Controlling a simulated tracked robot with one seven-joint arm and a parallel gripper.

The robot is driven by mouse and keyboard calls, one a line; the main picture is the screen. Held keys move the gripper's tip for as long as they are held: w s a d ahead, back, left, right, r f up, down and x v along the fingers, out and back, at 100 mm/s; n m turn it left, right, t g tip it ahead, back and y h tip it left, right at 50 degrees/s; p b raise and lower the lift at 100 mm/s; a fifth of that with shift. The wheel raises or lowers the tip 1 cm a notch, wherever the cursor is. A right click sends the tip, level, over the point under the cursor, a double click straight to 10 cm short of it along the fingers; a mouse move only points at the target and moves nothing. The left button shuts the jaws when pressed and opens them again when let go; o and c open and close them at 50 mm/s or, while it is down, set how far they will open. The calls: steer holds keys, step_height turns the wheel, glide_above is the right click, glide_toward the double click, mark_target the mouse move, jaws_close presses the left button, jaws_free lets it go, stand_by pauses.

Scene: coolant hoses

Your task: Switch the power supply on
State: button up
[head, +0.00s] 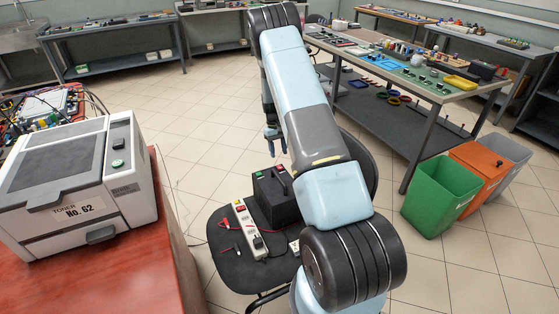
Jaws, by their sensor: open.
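A black box with a top handle (275,192), which looks like the power supply, stands on the black seat of a chair (238,272). A small green spot and a small red spot show on its top; the switch position cannot be read. My gripper (275,143) is open and empty. It appears above and just behind the black box in the picture, apart from it. My arm covers part of the area right of the box.
A white power strip (244,230) with a red switch lies left of the box, beside red leads. A printer (75,178) stands on a red-brown table (110,280). Green (440,196), orange (484,170) and grey bins stand right. Tiled floor is open behind the chair.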

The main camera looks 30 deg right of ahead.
steer(key=v, duration=0.7)
steer(key=shift+r, duration=0.15)
steer(key=s+a+r+t, duration=0.1)
steer(key=s+a+r, duration=0.35)
steer(key=r, duration=0.55)
steer(key=s+a+r+t, duration=0.25)
steer(key=s+r, duration=0.25)
steer(key=r, duration=0.5)
steer(key=s+a+r+t, duration=0.1)
steer(key=s+a+r, duration=0.35)
steer(key=r, duration=0.65)
steer(key=s+a+r+t, duration=0.1)
steer(key=s+a+r, duration=0.1)
steer(key=s, duration=0.7)
steer(key=s+a+r+t, duration=0.1)
steer(key=s+a+r, duration=0.1)
steer(key=s, duration=0.8)
steer(key=s+a+r+t, duration=0.2)
steer(key=s+a+r, duration=0.1)
steer(key=s, duration=0.7)
steer(key=shift+s, duration=0.25)
